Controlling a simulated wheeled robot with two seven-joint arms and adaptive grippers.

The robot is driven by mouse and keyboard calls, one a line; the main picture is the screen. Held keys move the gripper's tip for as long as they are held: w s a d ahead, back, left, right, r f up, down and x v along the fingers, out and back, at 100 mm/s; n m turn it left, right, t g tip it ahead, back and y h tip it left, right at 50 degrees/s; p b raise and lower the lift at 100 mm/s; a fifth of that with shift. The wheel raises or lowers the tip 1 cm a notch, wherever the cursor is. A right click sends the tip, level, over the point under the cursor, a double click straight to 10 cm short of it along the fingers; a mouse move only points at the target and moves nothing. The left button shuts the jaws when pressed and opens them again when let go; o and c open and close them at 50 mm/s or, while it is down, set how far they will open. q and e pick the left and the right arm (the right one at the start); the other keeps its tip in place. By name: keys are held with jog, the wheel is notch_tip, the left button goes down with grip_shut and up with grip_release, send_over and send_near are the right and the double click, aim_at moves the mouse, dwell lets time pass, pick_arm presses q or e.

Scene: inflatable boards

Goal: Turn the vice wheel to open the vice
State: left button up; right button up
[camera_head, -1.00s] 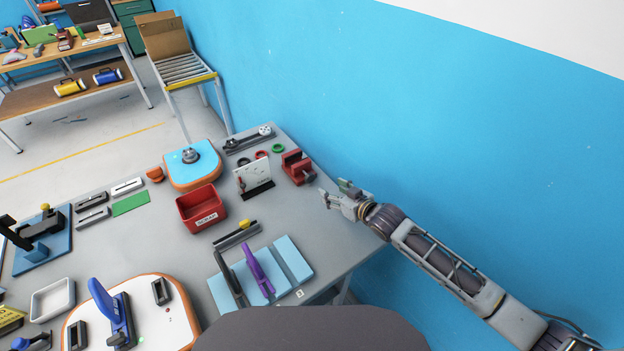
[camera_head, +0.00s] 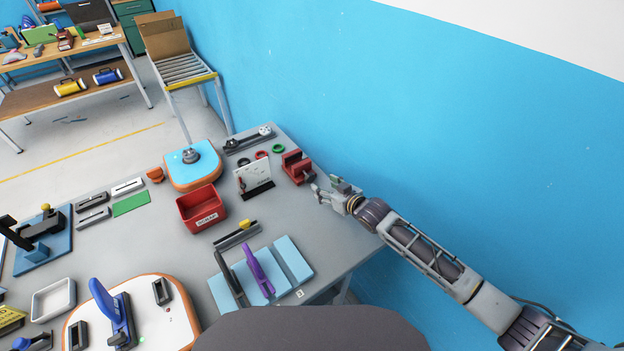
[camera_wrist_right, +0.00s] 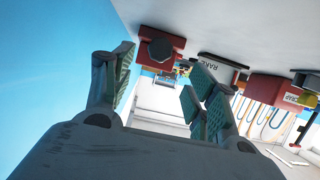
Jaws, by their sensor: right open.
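The red vice (camera_head: 296,167) stands at the far right edge of the grey workbench, near the blue wall. Its dark round wheel (camera_head: 310,177) faces my right gripper. In the right wrist view, the vice (camera_wrist_right: 148,70) and its dark wheel (camera_wrist_right: 160,48) show upside down, just beyond the fingers. My right gripper (camera_head: 322,188) is open and empty, a short way in front of the wheel. In the right wrist view, its green-padded fingers (camera_wrist_right: 160,88) are spread apart, with a gap visible before the wheel. My left gripper is not in view.
A white board on a black stand (camera_head: 254,180) and a red scrap bin (camera_head: 202,208) stand left of the vice. Green and dark rings (camera_head: 277,149) lie behind it. A light blue board with a purple handle (camera_head: 260,272) lies nearer. The bench right of the vice is clear.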

aim_at(310, 178)
jog(key=shift+x, duration=4.65)
jog(key=c, duration=1)
jog(key=shift+a+r+n, duration=0.1)
jog(key=shift+a+n, duration=0.05)
jog(key=shift+n, duration=0.25)
